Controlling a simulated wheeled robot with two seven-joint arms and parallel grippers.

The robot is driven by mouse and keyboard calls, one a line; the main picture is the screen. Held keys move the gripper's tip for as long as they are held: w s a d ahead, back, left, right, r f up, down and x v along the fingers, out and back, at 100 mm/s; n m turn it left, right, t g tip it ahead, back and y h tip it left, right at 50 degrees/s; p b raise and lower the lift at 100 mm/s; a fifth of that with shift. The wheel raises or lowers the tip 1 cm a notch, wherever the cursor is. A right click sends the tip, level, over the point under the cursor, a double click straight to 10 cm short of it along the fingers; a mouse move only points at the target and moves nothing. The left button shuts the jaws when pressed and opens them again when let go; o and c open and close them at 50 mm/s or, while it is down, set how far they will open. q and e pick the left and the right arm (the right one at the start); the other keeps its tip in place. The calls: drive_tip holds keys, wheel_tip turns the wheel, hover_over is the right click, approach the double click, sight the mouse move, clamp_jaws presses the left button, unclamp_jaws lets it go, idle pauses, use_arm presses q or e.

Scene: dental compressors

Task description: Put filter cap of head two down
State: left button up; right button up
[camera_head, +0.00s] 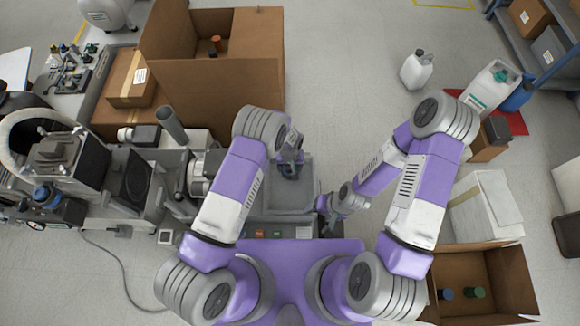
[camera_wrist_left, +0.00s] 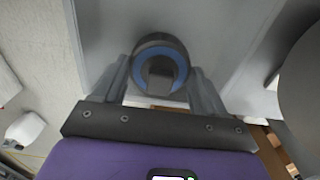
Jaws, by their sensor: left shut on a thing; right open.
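The filter cap (camera_wrist_left: 158,47) is a round dark piece with a blue ring and a grey middle. In the left wrist view it sits between the two fingers of my left gripper (camera_wrist_left: 160,70), which is shut on it. In the head view my left gripper (camera_head: 290,168) is over the grey tray (camera_head: 288,200), and the cap shows only as a small dark shape there. I cannot tell whether the cap touches the tray. My right gripper (camera_head: 328,207) is open near the tray's right edge, apart from the cap.
The compressor machinery (camera_head: 130,175) stands to the left. A large open cardboard box (camera_head: 220,85) is behind the tray. Another open box (camera_head: 510,275) with small bottles is at the lower right. White jugs (camera_head: 417,70) stand on the floor at the upper right.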

use_arm(q)
drive_tip(key=shift+f, duration=0.15)
drive_tip(key=o, duration=1)
wheel_tip(320, 180, up, 12)
drive_tip(key=p, duration=0.4)
